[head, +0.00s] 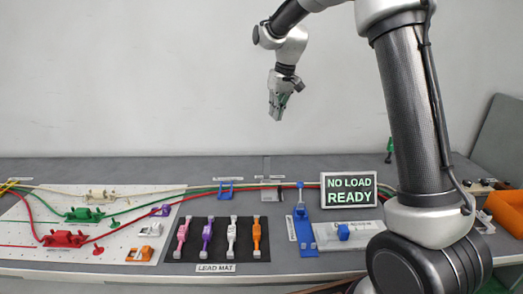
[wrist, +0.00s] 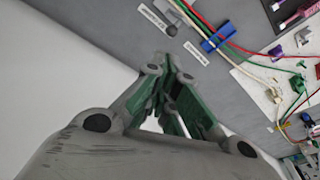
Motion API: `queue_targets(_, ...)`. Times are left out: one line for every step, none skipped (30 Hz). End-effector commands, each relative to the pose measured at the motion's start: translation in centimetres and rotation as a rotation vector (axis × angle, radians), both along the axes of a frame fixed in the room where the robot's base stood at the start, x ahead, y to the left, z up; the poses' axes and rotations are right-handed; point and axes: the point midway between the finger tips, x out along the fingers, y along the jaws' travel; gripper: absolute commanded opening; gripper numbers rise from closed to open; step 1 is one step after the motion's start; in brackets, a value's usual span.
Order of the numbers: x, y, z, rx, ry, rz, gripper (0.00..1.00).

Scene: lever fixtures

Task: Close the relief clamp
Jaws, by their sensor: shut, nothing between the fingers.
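A small blue clamp-like fixture (head: 225,189) sits at the back of the bench, left of centre. It is probably the relief clamp; its label is too small to read. It also shows in the wrist view (wrist: 222,40), with red, green and pale cables running through or beside it. I cannot tell whether its lever is up or down. My gripper (head: 277,115) hangs high above the bench, to the right of the clamp and touching nothing. In the wrist view the fingers of my gripper (wrist: 170,70) are together and empty, with the clamp beyond them to the upper right.
A grey block (head: 271,191) stands right of the clamp. A blue plate with an upright lever (head: 303,225) and the NO LOAD READY sign (head: 348,190) stand further right. The dark lead mat (head: 272,246) holds several coloured leads. A white pegboard (head: 30,262) is at left.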

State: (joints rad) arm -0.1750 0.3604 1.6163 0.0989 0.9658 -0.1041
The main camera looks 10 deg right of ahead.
Motion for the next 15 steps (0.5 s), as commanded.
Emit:
queue_targets(1.6, 0.9, -1.7, 0.001, 0.013, 0.011, 0.0)
queue_targets(2.5, 1.4, -2.5, 0.002, 0.017, 0.017, 0.0)
queue_targets(3.4, 2.0, -3.5, 0.004, 0.022, 0.024, 0.0)
queue_targets(4.1, 2.4, -4.1, 0.005, 0.025, 0.028, 0.0)
queue_targets(4.6, 2.7, -4.7, 0.005, 0.029, 0.033, 0.0)
queue_targets(5.2, 3.1, -5.4, 0.006, 0.031, 0.037, 0.0)
queue_targets(5.5, 3.3, -5.8, 0.006, 0.033, 0.04, 0.0)
queue_targets(5.8, 3.5, -6.1, 0.006, 0.034, 0.042, 0.0)
queue_targets(6.0, 3.7, -6.5, 0.007, 0.036, 0.044, 0.0)
queue_targets(6.2, 3.8, -6.7, 0.007, 0.037, 0.046, 0.0)
queue_targets(6.3, 3.9, -7.0, 0.007, 0.037, 0.047, 0.0)
queue_targets(6.4, 3.9, -7.3, 0.007, 0.039, 0.048, 0.0)
queue_targets(6.4, 4.0, -7.6, 0.007, 0.04, 0.048, 0.0)
queue_targets(6.5, 4.0, -7.9, 0.007, 0.04, 0.048, 0.0)
queue_targets(6.5, 4.1, -8.4, 0.007, 0.04, 0.048, 0.0)
